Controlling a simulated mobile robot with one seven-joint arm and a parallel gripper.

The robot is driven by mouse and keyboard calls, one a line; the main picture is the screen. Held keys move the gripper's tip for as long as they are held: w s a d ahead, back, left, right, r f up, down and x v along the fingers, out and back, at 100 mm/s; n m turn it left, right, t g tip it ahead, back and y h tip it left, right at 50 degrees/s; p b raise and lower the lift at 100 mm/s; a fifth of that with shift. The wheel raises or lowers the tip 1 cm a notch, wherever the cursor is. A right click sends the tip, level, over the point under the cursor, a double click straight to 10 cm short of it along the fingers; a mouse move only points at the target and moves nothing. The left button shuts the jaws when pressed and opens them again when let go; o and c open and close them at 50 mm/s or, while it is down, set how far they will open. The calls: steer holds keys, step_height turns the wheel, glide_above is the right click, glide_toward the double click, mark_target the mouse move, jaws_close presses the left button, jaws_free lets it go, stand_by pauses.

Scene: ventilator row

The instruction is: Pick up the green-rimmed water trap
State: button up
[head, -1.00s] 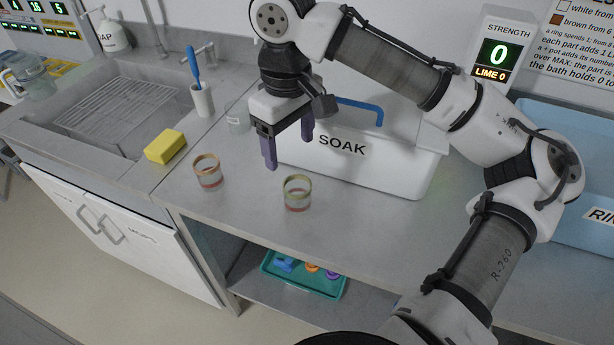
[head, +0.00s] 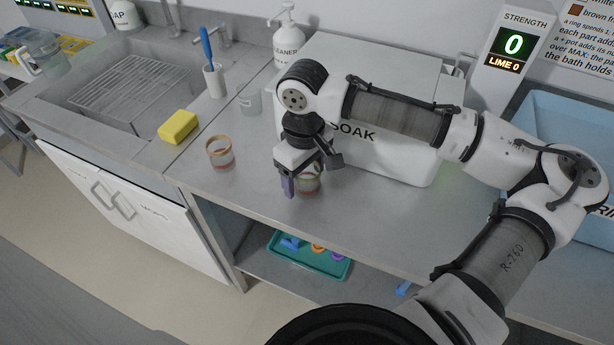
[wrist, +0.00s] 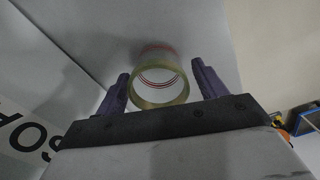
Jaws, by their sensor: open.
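The green-rimmed water trap (head: 309,182) is a clear cup with a red band low down, standing on the grey counter in front of the soak bath. In the wrist view its green rim (wrist: 160,103) faces the camera, between the two purple fingers. My gripper (head: 300,185) points down over it, and it also shows in the wrist view (wrist: 160,92). The fingers are open, one on each side of the trap, with a gap seen at least on the right. In the head view, my gripper hides part of the trap.
A similar trap with an orange-brown rim (head: 220,152) stands to the left. The white SOAK bath (head: 400,165) is close behind my gripper. A yellow sponge (head: 178,126) lies by the sink. A teal tray (head: 338,272) is on the shelf below. The counter's front edge is near.

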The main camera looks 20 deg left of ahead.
steer(key=shift+f, duration=0.55)
steer(key=c, duration=1.1)
steer(key=shift+o, duration=0.2)
steer(key=shift+r, duration=0.15)
